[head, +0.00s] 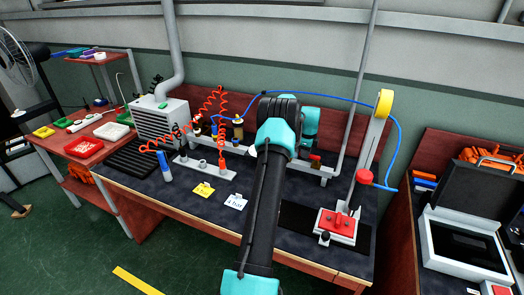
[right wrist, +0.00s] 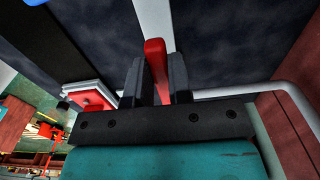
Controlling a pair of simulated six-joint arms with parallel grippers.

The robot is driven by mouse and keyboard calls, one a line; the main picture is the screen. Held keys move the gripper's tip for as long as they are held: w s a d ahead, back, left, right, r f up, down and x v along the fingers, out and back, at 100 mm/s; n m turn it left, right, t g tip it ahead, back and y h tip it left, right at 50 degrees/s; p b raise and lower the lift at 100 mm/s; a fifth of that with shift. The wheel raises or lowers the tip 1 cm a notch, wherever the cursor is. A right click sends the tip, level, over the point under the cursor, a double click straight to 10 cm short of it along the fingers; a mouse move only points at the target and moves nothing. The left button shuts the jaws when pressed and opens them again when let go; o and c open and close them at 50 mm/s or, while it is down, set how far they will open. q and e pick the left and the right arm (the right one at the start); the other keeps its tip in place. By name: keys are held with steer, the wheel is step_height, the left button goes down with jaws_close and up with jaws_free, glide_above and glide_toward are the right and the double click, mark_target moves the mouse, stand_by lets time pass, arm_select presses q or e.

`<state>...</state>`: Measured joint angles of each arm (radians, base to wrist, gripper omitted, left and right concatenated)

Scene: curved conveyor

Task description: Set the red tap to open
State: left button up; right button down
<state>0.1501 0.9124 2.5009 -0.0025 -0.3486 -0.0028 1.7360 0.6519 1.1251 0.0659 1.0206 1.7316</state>
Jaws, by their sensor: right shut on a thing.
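The red tap handle (right wrist: 156,60) stands as a narrow red lever between the two dark fingers of my right gripper (right wrist: 157,82) in the right wrist view. The fingers are shut on it. The lever lies across the line of the white pipe (right wrist: 232,92). In the head view a small red part (head: 315,158) shows on the pipe at the back of the bench, just below my teal right hand. My arm and hand hide the fingertips and most of the tap there. My left gripper is not in view.
A red-topped press (head: 336,226) stands at the bench's front right. Red coiled hoses (head: 205,115) and a grey slotted box (head: 161,118) are to the left. Yellow (head: 203,190) and white (head: 236,201) cards lie in front.

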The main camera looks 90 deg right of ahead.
steer(key=c, duration=1)
jaws_free()
steer(key=shift+c, duration=0.2)
step_height(320, 180, up, 17)
steer(key=shift+r, duration=0.2)
